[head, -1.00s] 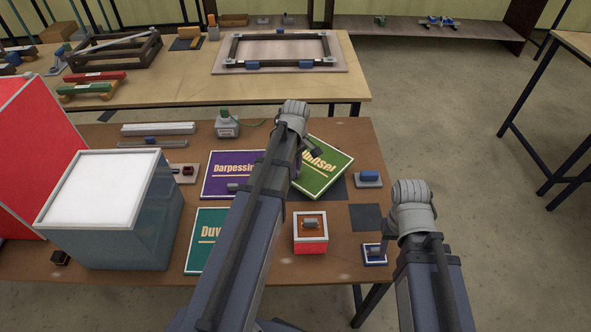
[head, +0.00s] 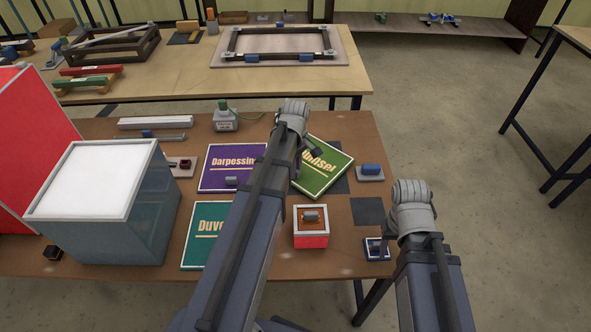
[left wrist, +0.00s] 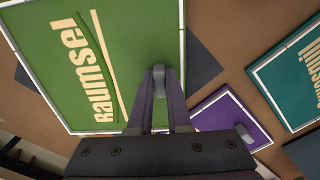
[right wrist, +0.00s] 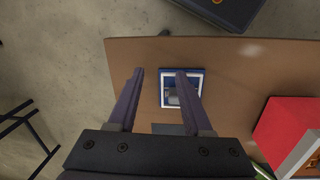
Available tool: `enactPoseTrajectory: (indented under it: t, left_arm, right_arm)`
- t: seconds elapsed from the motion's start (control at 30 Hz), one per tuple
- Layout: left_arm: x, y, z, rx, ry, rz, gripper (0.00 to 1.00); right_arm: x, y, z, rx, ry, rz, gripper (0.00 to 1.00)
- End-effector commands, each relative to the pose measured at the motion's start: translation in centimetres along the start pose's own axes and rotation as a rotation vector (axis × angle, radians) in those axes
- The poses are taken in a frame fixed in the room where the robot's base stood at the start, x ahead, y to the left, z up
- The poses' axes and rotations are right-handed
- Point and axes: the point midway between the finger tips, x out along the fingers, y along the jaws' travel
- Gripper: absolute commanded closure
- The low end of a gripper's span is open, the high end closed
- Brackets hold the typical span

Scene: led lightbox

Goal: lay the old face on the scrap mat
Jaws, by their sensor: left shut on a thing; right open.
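A green square panel (head: 327,173) with cream lettering "Raumsel", likely the old face, is in my left gripper (left wrist: 158,72). In the left wrist view the jaws are shut on a grey grip on the green panel (left wrist: 75,60). A dark grey mat (head: 339,184) shows partly under or behind the panel; I cannot tell whether they touch. A second dark mat (head: 367,211) lies bare on the brown table; which is the scrap mat is unclear.
Purple (head: 220,168) and teal (head: 203,237) panels lie left of my left arm. A red-and-white box (head: 310,240) stands between my arms. The white-topped lightbox (head: 125,235) and a red panel (head: 40,150) fill the left. A blue-handled block (head: 371,172) sits right of the green panel.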

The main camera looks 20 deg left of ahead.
Motion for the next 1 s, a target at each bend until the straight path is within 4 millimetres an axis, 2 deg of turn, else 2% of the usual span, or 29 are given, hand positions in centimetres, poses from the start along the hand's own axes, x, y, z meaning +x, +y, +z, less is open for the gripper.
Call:
enactPoseTrajectory:
  t: [0.37,0.4,0.7,1.0]
  left_arm:
    - [0.7,0.0,0.0,0.0,0.0,0.0,1.0]
    - [0.69,0.0,0.0,0.0,0.0,0.0,0.82]
    - [0.59,0.0,0.0,0.0,0.0,0.0,0.49]
    - [0.49,0.0,0.0,0.0,0.0,0.0,0.49]
  right_arm:
    - [0.69,-0.07,-0.04,0.0,0.0,0.0,0.5]
    - [0.69,-0.07,-0.04,0.0,0.0,0.0,0.5]
    - [0.58,-0.06,-0.03,0.0,0.0,0.0,0.5]
    - [0.48,-0.05,-0.03,0.0,0.0,0.0,0.5]
